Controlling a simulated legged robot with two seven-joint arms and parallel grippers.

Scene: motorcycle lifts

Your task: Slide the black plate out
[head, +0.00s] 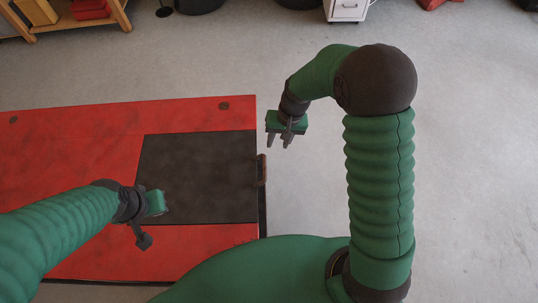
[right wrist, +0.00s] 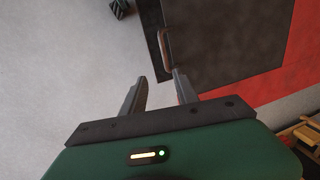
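The black plate (head: 205,172) lies flat in the red lift platform (head: 70,125), reaching its right end. A brownish handle (head: 262,170) stands at the plate's right edge. In the right wrist view, the plate (right wrist: 225,40) and handle (right wrist: 165,52) lie beyond the fingertips. My right gripper (head: 280,141) is open and empty, off the platform's right end, near the handle but apart from it. The right wrist view shows a gap between its fingers (right wrist: 160,88).
Clear grey floor (head: 470,170) lies right of the platform. A wooden shelf (head: 75,22) with boxes stands at the back left. A white drawer cabinet (head: 346,10) stands at the back. The wooden shelf also shows in the right wrist view (right wrist: 305,135).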

